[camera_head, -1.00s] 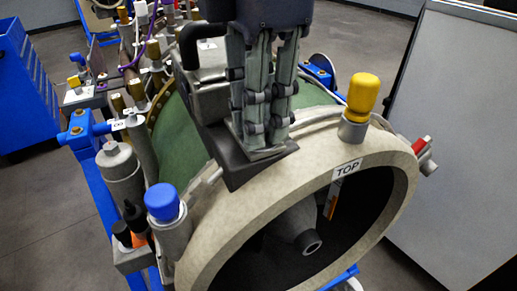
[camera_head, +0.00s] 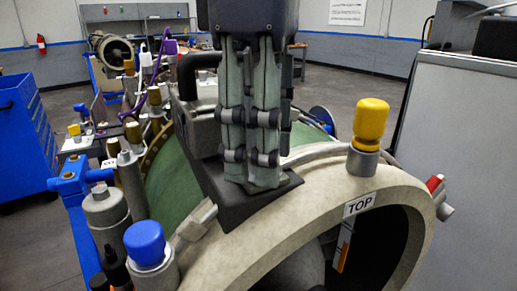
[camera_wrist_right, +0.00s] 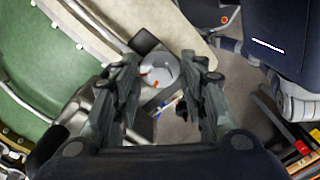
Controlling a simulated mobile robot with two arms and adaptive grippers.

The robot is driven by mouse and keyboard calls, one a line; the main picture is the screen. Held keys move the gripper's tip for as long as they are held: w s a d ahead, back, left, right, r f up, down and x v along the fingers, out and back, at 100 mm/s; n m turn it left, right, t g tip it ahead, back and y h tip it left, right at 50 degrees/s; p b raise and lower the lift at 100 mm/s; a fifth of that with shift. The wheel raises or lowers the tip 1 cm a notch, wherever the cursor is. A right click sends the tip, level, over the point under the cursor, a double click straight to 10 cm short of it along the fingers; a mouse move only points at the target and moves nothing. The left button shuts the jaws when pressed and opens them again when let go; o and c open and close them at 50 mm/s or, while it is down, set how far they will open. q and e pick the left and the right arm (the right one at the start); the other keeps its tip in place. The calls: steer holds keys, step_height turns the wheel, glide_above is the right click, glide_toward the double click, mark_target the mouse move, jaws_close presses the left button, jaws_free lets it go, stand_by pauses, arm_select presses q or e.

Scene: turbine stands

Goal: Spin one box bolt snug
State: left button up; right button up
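The box (camera_head: 207,105) is a grey and black housing with a black handle, mounted on the green turbine casing (camera_head: 172,190). Its dark base flange (camera_head: 240,203) reaches onto the pale front ring (camera_head: 320,180). My right gripper (camera_head: 250,185) points down over this flange, its fingertips at or just above it. In the right wrist view, the gripper (camera_wrist_right: 160,62) has its fingers apart, with a clear gap between them. Part of a dark flange (camera_wrist_right: 145,42) shows near the tips. I cannot make out a box bolt; the fingers may hide it. My left gripper is not in view.
A yellow-capped fitting (camera_head: 370,122) stands right of the gripper on the ring, by the TOP label (camera_head: 360,204). A blue-capped fitting (camera_head: 145,243) stands at lower left. A grey cabinet (camera_head: 465,150) is at right, a blue cabinet (camera_head: 30,140) at left.

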steer(key=shift+o, duration=0.9)
steer(key=shift+r+p, duration=0.8)
steer(key=shift+r, duration=0.1)
step_height(320, 180, up, 3)
steer(key=p, duration=0.3)
steer(key=shift+r, duration=0.2)
steer(key=shift+f, duration=0.1)
